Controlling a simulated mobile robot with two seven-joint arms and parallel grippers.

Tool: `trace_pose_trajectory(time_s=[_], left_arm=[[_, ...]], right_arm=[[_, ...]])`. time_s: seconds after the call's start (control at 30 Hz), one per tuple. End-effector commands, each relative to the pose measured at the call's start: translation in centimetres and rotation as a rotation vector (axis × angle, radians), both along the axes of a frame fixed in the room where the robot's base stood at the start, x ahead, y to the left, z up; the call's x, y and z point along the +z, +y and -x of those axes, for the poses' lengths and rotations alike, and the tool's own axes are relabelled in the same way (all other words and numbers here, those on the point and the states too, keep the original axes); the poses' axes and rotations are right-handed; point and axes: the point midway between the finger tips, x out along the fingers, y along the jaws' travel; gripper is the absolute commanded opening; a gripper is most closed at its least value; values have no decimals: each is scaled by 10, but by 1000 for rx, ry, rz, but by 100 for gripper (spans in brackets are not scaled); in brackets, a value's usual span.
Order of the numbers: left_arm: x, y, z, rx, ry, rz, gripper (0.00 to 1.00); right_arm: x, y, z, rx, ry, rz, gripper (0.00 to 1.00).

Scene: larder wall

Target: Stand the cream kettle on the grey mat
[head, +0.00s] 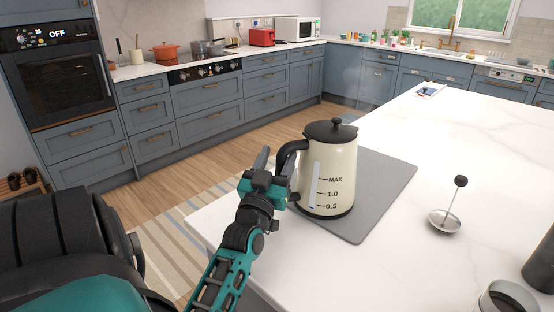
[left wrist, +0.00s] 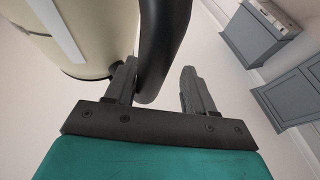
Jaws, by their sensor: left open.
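The cream kettle (head: 326,180) stands upright on the grey mat (head: 385,185), towards the mat's left side. It has a black lid, a black handle on its left and a level window with markings. My left gripper (head: 266,168) is at the handle side of the kettle. In the left wrist view the gripper (left wrist: 160,90) is open, with the black handle (left wrist: 160,45) between its fingers, close to the left finger. Part of the cream body (left wrist: 95,30) shows at upper left there. My right gripper is not in view.
A metal plunger (head: 446,217) lies on the white worktop (head: 480,130) right of the mat. A glass vessel (head: 507,298) and a dark cylinder (head: 541,262) stand at the lower right. The worktop beyond the mat is mostly clear.

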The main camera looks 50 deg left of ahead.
Motion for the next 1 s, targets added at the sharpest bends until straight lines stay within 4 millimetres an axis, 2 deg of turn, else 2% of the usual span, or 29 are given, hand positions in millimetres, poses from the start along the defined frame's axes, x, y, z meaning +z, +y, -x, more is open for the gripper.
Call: trace_pose_trajectory(time_s=[0.17, 0.63, 1.0], left_arm=[[3, 0, 0, -1, -9, -3, 56], [2, 0, -1, -2, -6, -2, 100], [1, 0, -1, -2, -5, -1, 100]], right_arm=[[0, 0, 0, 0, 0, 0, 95], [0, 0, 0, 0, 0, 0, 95], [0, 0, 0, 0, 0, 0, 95]])
